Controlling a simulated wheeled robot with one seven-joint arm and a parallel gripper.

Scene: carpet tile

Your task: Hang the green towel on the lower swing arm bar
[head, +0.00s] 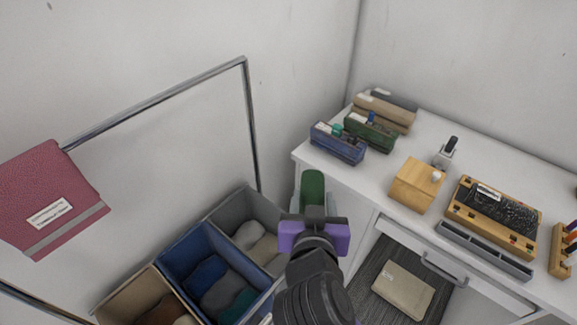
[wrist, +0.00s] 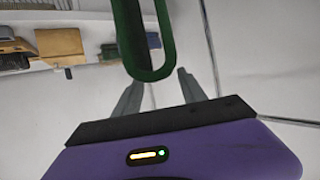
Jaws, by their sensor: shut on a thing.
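My gripper (head: 314,213), with a purple body, is shut on the green towel (head: 312,186), which shows as a narrow green shape just above it. In the wrist view the towel (wrist: 155,74) appears edge-on as a folded green loop between the two grey fingers (wrist: 162,90). The lower swing arm bar (head: 40,306) is a metal bar cut off at the bottom left of the head view, well left of my gripper. The upper bar (head: 150,107) carries a dark pink towel (head: 50,195) with a pale label. The towel is apart from both bars.
Fabric bins in grey, blue (head: 190,245) and tan stand below the rack, holding folded cloths. A white desk (head: 370,180) at right carries boxes, a wooden block (head: 417,185) and a wooden tray (head: 490,215). A beige box (head: 403,291) lies below the desk.

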